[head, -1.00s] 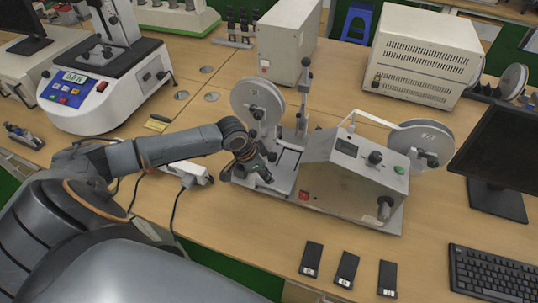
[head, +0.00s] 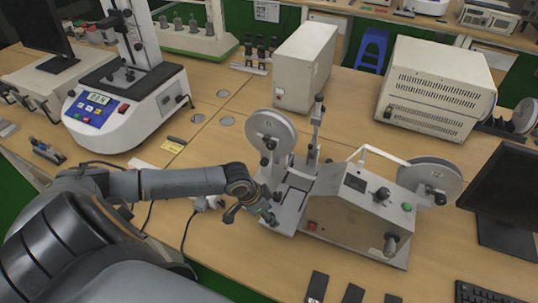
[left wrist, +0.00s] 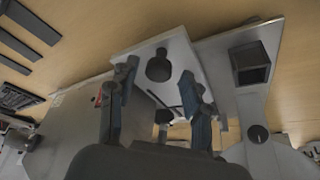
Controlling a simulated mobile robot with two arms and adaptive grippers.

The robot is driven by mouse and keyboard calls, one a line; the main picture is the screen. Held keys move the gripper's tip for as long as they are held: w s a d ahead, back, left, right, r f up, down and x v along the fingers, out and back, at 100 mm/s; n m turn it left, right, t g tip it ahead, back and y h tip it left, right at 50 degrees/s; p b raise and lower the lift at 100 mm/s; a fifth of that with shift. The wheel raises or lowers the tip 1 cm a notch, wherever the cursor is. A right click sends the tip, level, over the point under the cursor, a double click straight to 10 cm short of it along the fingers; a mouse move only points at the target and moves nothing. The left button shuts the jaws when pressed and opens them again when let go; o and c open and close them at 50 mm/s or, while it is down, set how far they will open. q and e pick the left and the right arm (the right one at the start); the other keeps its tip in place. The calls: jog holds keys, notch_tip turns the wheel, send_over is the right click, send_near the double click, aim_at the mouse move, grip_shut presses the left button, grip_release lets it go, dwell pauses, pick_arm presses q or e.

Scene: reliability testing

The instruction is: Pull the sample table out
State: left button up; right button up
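The sample table (head: 289,207) is the pale metal plate at the left end of the grey tester (head: 358,215). In the left wrist view it is a light plate (left wrist: 188,68) with a round black knob (left wrist: 158,66) near its edge. My left gripper (head: 262,212) is at the plate's left front end in the head view. In the left wrist view its two fingers (left wrist: 160,88) are apart, with the knob in line with the gap between them. I cannot tell whether they touch the knob. My right gripper is not in view.
A white instrument with a display (head: 126,105) stands to the left. Beige boxes (head: 434,88) stand behind the tester. A monitor (head: 502,195) is at the right. Black flat pieces (head: 317,286) lie in front. A cable runs near my left arm.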

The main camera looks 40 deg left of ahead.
pick_arm(q)
jog(key=shift+r, duration=0.15)
jog(key=v, duration=1.1)
jog(key=shift+s+r, duration=0.2)
jog(key=shift+r, duration=0.1)
jog(key=shift+a, duration=0.1)
